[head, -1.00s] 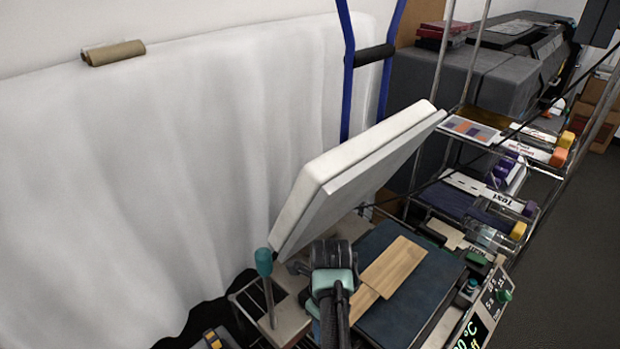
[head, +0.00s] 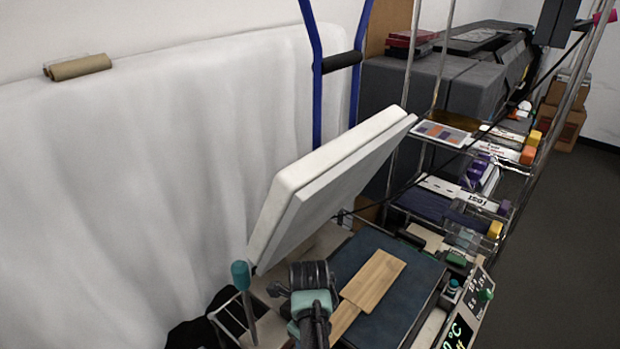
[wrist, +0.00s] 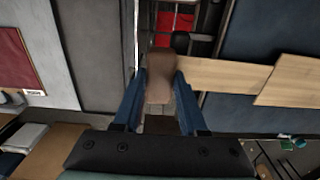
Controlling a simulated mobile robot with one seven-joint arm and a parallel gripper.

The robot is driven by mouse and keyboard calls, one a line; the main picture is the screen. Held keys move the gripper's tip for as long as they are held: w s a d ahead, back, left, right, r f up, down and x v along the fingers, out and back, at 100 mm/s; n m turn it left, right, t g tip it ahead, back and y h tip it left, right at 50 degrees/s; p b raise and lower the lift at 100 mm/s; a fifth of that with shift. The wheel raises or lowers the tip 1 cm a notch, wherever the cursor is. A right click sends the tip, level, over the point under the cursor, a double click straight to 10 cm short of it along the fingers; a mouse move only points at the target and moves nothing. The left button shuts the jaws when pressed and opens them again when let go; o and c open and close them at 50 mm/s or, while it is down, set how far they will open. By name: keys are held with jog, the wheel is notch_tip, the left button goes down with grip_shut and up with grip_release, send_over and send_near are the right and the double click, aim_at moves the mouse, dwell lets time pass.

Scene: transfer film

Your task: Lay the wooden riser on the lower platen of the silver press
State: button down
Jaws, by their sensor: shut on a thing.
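The wooden riser (head: 375,281) is a pale flat board with a wide part and a narrower part, over the dark blue lower platen (head: 400,318) of the silver press. I cannot tell whether it touches the platen. The riser also shows in the wrist view (wrist: 290,82), running right from a brown rounded end piece (wrist: 160,78). My gripper (wrist: 160,92) is shut on that brown piece, a blue finger on either side. In the head view my gripper (head: 312,302) is beside the platen's left edge, its fingertips hidden. The press's white upper part (head: 325,190) is tilted open above.
A teal-handled lever (head: 242,275) stands left of my gripper. The control panel (head: 465,315) is at the platen's right. A wire rack (head: 455,190) with goods stands behind. A blue frame (head: 318,80) and a white draped panel (head: 130,170) line the back and left.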

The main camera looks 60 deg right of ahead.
jog(key=shift+f+b, duration=0.4)
jog(key=shift+f, duration=0.15)
jog(key=shift+c, duration=1.8)
grip_release()
notch_tip(320, 180, up, 13)
jog(key=p, duration=0.1)
